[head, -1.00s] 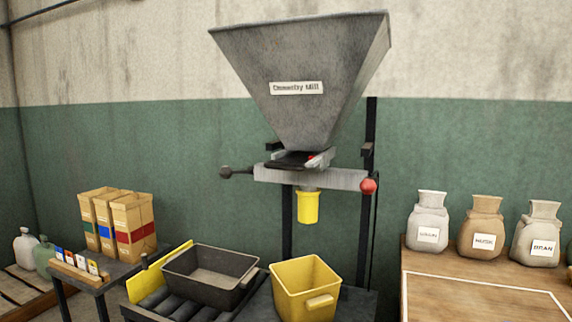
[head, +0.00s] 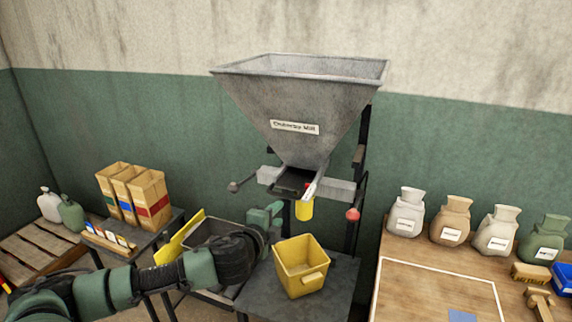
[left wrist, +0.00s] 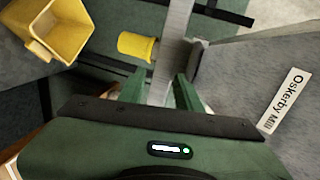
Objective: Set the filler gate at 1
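The grey hopper labelled as a mill (head: 290,110) stands above a pale crossbar (head: 340,190). A dark sliding gate plate (head: 292,184) with a pale edge strip and a red mark sits under its mouth; the gate's setting is too small to read. A yellow spout (head: 304,209) hangs below the bar and also shows in the left wrist view (left wrist: 137,46). My left gripper (head: 276,209) is just below and left of the gate. In the left wrist view its fingers (left wrist: 157,92) are apart, with the grey bar beyond them; contact cannot be told. My right gripper is out of view.
A yellow bin (head: 301,272) stands on the dark table below the spout. A dark tray (head: 205,232) is partly behind my left arm. Paper bags (head: 130,195) stand at left. Several labelled sacks (head: 452,222) line the wooden bench at right.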

